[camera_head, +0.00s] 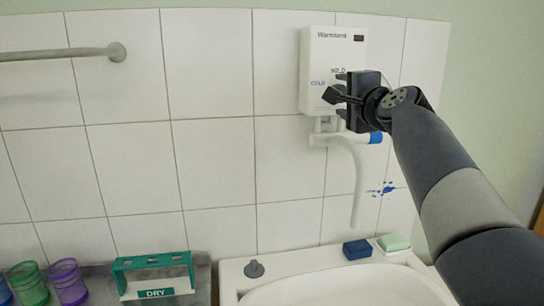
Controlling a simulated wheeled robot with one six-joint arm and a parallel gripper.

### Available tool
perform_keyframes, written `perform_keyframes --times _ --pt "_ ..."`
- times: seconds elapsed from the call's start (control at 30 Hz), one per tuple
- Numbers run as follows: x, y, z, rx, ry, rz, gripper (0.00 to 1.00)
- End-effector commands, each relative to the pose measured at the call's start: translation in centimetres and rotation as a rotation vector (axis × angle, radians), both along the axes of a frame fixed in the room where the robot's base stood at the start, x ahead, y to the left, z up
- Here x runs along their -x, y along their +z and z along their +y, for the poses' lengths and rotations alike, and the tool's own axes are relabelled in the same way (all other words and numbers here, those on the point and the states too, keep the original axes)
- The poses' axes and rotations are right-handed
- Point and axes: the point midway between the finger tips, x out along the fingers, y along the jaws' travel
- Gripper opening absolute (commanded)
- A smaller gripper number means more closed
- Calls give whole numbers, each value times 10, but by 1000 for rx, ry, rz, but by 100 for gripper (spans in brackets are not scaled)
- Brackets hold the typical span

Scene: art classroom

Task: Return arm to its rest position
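My arm comes in from the lower right and reaches up across the tiled wall. My gripper (338,90) is at its end, dark and pointing left, in front of the right part of a white water heater (318,60). The gripper is small and dark here, so I cannot tell whether its fingers are apart or closed. I see no object clearly held in it. It covers part of the heater's front; whether it touches the heater is unclear.
Below the heater are a white spout (357,185) and a blue-ended tap (375,137). The sink (300,266) has a blue block (357,249), a green soap (393,242) and a dark plug (254,269) on its rim. Cups (68,282) and a green "DRY" rack (152,263) stand left. A rail (60,54) is upper left.

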Motion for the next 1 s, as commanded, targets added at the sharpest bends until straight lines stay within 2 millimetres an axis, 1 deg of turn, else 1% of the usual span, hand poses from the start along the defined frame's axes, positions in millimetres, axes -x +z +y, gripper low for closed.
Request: perform_keyframes --times 0.03,0.5,0.7,0.83,1.0 --pt "0 4 0 -59 1 14 59" --pt "0 5 0 -685 0 138 59" --pt "0 3 0 -926 -1 184 59" --pt "0 3 0 -1025 0 204 59" --pt "0 1 0 -1084 0 216 59"
